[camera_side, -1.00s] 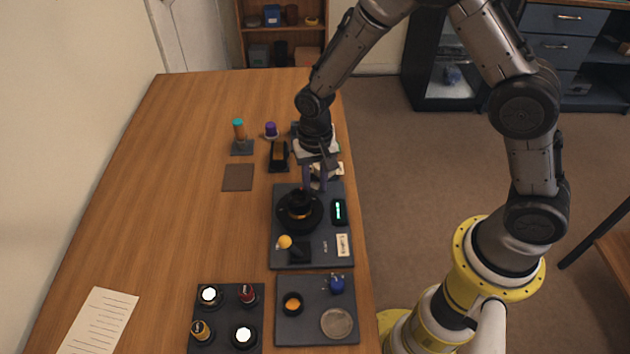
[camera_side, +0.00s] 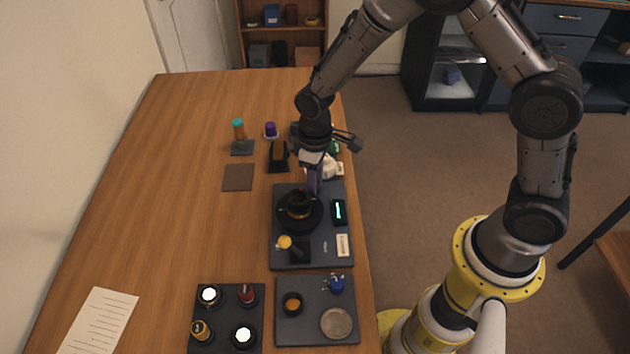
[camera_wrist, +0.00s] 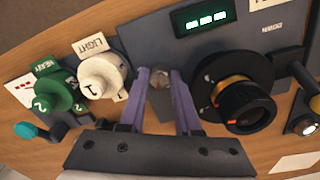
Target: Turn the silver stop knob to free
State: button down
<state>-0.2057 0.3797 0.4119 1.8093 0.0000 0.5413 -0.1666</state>
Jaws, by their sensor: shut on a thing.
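The silver stop knob (camera_wrist: 160,78) is a small round metal piece at the far edge of the dark lens board (camera_wrist: 160,42). My gripper (camera_wrist: 162,80) has its two purple fingers on either side of it and is shut on it. In the side view my gripper (camera_side: 314,188) points down at the far end of the board (camera_side: 318,256), and its fingers hide the knob. The black lens (camera_wrist: 240,98) with an orange band sits in a round mount beside the fingers. I cannot read any free or locked mark at the knob.
A cream weight (camera_wrist: 103,76) marked LIGHT and a green weight (camera_wrist: 58,92) marked HEAVY stand close beside my fingers. A green-lit display (camera_wrist: 206,18) is on the board. A yellow-ball lever (camera_side: 285,242) is at its near end. The table's left side is mostly clear.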

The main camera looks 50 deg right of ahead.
jog(key=n, duration=0.3)
jog(key=shift+r+n, duration=0.1)
jog(key=shift+n, duration=2.2)
jog(key=c, duration=0.6)
grip_release()
notch_tip(320, 180, up, 14)
